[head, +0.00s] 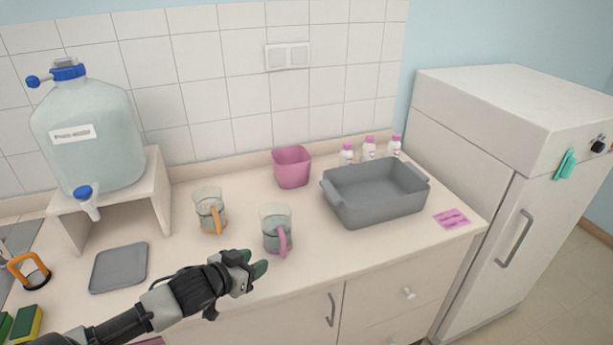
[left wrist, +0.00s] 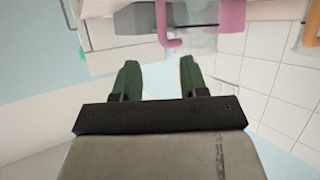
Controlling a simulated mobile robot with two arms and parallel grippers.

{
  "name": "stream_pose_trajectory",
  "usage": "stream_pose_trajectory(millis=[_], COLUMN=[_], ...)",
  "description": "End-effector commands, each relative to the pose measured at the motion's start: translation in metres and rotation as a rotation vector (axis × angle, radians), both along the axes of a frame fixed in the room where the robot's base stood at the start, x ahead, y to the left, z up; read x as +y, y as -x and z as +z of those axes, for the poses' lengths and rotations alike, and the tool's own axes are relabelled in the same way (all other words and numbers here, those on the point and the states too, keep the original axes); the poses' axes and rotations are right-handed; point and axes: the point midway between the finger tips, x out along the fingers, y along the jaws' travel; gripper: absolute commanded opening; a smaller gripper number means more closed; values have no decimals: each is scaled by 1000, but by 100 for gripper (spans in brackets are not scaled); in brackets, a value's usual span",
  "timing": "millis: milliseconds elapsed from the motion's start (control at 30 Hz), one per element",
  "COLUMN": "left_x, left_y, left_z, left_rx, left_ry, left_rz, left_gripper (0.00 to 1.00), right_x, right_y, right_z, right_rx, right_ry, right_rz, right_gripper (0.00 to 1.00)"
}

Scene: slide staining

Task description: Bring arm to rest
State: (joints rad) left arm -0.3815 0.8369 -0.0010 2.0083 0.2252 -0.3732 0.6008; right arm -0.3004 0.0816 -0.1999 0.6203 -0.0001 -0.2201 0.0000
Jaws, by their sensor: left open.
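My left arm (head: 170,300) reaches in from the lower left. My left gripper (head: 259,268) is just in front of the pink-handled jug (head: 274,229), above the counter's front edge. In the left wrist view its two green fingers (left wrist: 156,80) stand apart with nothing between them. The pink handle (left wrist: 166,28) of the jug shows beyond the fingertips there, apart from them. My right gripper is in neither view.
An orange-handled jug (head: 209,212) stands left of the pink one. A pink bin (head: 292,167), a grey basin (head: 375,199), small bottles (head: 369,149) and a pink slide holder (head: 452,218) are to the right. A water tank (head: 90,140) and grey tray (head: 119,268) are left.

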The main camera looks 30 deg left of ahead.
Motion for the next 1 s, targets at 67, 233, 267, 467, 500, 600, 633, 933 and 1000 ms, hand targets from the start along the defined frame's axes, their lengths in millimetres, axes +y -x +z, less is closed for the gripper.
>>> stream_pose_trajectory(millis=[67, 233, 267, 467, 500, 600, 633, 933, 1000], left_x=[0, -7, -12, -66, -78, -102, -108, -149, -156], left_y=[0, 6, 10, 64, 78, 108, 116, 176, 188], left_z=[0, -7, -11, -50, -55, -61, -62, -56, -52], left_rx=[0, 28, 44, 283, 342, 471, 505, 756, 804], left_ry=[0, -6, -9, -77, -94, -128, -135, -161, -160], left_rz=[0, 7, 12, 47, 48, 42, 39, -11, -25], left_gripper=[43, 43, 43, 43, 43, 43, 43, 43, 43], right_x=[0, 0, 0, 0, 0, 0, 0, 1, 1], right_y=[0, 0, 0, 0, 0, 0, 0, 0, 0], right_z=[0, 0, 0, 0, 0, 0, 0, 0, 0], right_rx=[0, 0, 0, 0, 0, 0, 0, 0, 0], right_ry=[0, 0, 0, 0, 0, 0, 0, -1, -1], right_rz=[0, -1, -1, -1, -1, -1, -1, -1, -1], right_gripper=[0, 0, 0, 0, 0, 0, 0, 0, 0])
